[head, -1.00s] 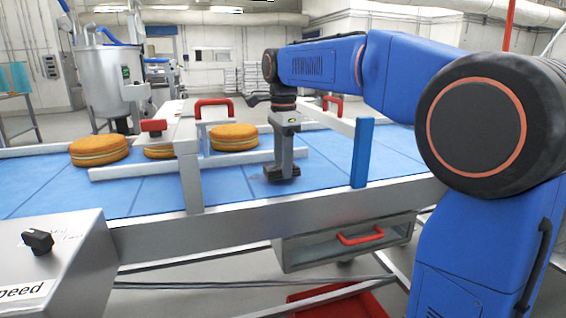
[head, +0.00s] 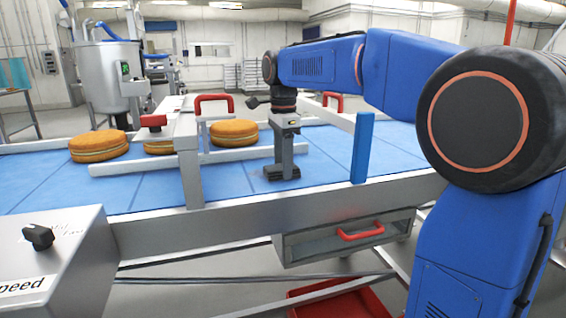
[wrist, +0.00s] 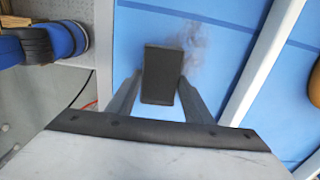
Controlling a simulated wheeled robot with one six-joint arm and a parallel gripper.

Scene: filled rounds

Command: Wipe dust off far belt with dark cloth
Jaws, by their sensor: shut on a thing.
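My gripper (head: 281,170) is shut on the dark cloth (wrist: 161,75), a small dark block-like pad between the fingers in the wrist view. In the head view the cloth (head: 282,173) is low at the blue belt (head: 330,155), near its front edge; I cannot tell whether it touches. A grey smudge of dust (wrist: 190,42) shows on the belt in the wrist view, just beyond the cloth and to its right. The dust is not clear in the head view.
Filled rounds (head: 235,133) sit on the belt behind a white guide rail (head: 140,167). A metal frame with a red handle (head: 213,105) stands left of my gripper. A blue post (head: 362,148) stands to its right. A control box (head: 60,250) is at front left.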

